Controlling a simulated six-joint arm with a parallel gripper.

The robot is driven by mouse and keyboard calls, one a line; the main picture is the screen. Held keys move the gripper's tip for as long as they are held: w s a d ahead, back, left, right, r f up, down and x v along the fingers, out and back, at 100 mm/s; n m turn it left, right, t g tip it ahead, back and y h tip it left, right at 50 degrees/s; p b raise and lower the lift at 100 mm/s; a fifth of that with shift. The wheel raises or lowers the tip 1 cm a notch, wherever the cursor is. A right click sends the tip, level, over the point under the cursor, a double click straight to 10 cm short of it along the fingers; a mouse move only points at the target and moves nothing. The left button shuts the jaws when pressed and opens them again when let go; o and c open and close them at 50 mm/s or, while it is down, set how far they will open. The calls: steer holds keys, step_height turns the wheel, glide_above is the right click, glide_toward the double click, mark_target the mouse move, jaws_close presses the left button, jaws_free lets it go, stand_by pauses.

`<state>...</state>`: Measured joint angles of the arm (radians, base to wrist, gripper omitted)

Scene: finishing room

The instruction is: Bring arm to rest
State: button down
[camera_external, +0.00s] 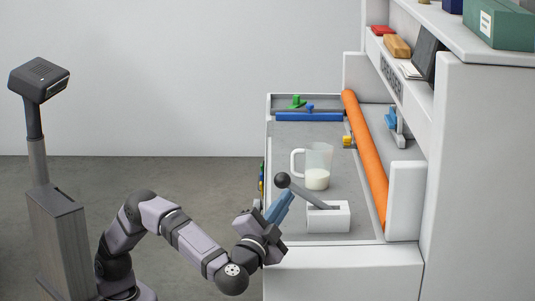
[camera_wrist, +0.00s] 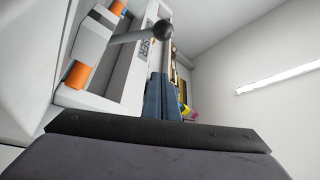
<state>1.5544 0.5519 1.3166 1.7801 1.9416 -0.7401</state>
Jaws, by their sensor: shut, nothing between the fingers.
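My gripper (camera_external: 288,194) has blue fingers and is at the front left edge of the workbench, pointing up and to the right. It is shut and empty. In the wrist view the shut fingers (camera_wrist: 161,80) show beyond the dark gripper body. A grey lever with a dark ball knob (camera_external: 282,180) leans left out of a white box (camera_external: 336,217). The knob is just above the fingertips in the external view. It also shows in the wrist view (camera_wrist: 163,29), above the fingers. I cannot tell whether the fingers touch the lever.
A clear jug (camera_external: 318,162) with white contents stands on the bench (camera_external: 290,150) behind the box. An orange roller (camera_external: 365,160) runs along the bench's right side. Shelves with boxes (camera_external: 498,25) rise at the right. The floor (camera_external: 180,180) left of the bench is open.

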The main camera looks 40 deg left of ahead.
stand_by(0.3)
